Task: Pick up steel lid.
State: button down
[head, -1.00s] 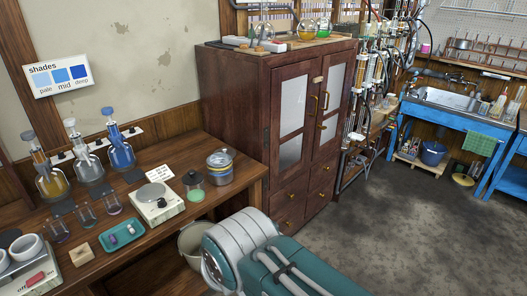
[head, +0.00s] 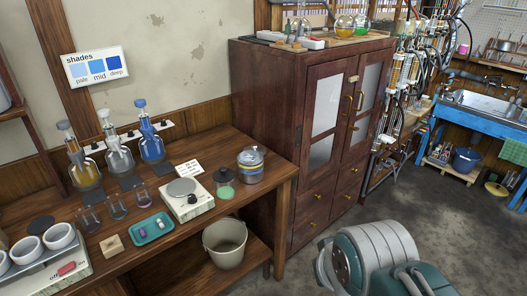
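A grey metal pot (head: 250,172) stands near the right end of the wooden bench, with blue and yellow bands around its side. A steel-coloured lid (head: 251,156) appears to sit on top of it, with a small knob. At this size I cannot tell whether the lid is fully seated. My gripper is out of view; only a thick grey and teal part of my arm shows at the lower right, well apart from the pot.
Left of the pot stand a green jar (head: 224,185) with a dark top and a balance (head: 187,201). Further left are a teal tray (head: 152,229) and several flasks. A bucket (head: 226,242) sits below the bench. A tall cabinet (head: 265,120) rises behind.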

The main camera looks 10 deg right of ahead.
aim_at(259, 148)
jog(key=i+l+u, duration=0.45)
jog(key=i, duration=0.3)
jog(key=i+l+u, duration=0.5)
jog(key=i+l, duration=0.2)
